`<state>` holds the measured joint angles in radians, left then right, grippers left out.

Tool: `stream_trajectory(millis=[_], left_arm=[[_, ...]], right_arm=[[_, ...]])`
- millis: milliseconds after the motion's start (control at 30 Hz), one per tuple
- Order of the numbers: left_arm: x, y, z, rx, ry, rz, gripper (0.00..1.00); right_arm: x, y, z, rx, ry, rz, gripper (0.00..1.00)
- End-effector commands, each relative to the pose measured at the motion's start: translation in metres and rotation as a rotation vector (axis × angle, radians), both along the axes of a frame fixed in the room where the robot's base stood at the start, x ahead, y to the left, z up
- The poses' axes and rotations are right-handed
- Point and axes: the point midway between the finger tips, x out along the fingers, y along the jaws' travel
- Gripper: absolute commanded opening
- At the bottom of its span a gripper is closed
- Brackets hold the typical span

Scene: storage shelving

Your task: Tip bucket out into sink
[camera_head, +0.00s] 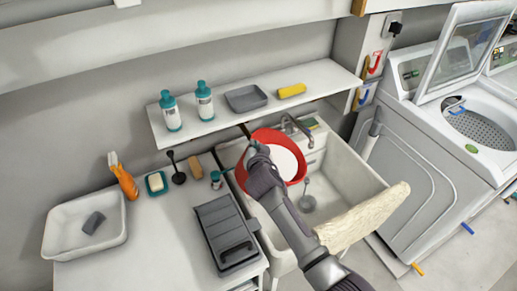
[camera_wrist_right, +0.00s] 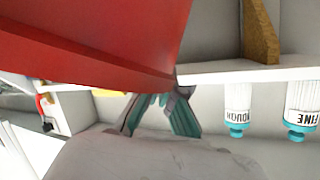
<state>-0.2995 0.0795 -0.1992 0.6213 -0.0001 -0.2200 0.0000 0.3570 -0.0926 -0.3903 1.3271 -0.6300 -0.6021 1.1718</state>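The red bucket (camera_head: 267,136) is at the left side of the white sink (camera_head: 350,165), below the shelf. It is tilted, and a pale round area shows inside it; I cannot tell whether that is contents or its bottom. My right gripper (camera_head: 250,143) is shut at the bucket's upper left rim. In the right wrist view the bucket (camera_wrist_right: 90,40) fills the top, and the gripper's teal fingertips (camera_wrist_right: 172,92) meet at its edge. The faucet (camera_head: 292,124) stands behind the bucket. The drain (camera_head: 307,203) shows in the open basin. My left gripper is not in view.
A shelf (camera_head: 262,112) with two bottles, a grey tray and a yellow sponge overhangs the sink's back. A beige cloth (camera_head: 362,218) drapes over the front edge. A counter (camera_head: 160,240) with a dustpan (camera_head: 226,235) is left; a washer (camera_head: 440,130) is right.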

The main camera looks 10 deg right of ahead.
Motion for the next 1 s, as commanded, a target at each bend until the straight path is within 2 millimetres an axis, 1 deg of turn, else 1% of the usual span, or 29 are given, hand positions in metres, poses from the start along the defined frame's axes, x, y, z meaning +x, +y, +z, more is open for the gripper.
stream_trajectory(millis=[33,300,533,1000], left_arm=[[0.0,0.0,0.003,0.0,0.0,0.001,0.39],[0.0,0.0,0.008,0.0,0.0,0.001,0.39],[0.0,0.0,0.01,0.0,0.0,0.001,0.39],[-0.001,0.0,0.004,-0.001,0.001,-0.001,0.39]], right_arm=[[0.001,0.003,0.007,0.026,-0.008,0.002,0.0],[0.003,0.015,0.028,0.171,-0.034,0.002,0.0],[-0.001,-0.007,0.024,0.288,-0.053,0.0,0.0],[-0.008,-0.049,0.019,0.531,-0.098,0.002,0.0]])
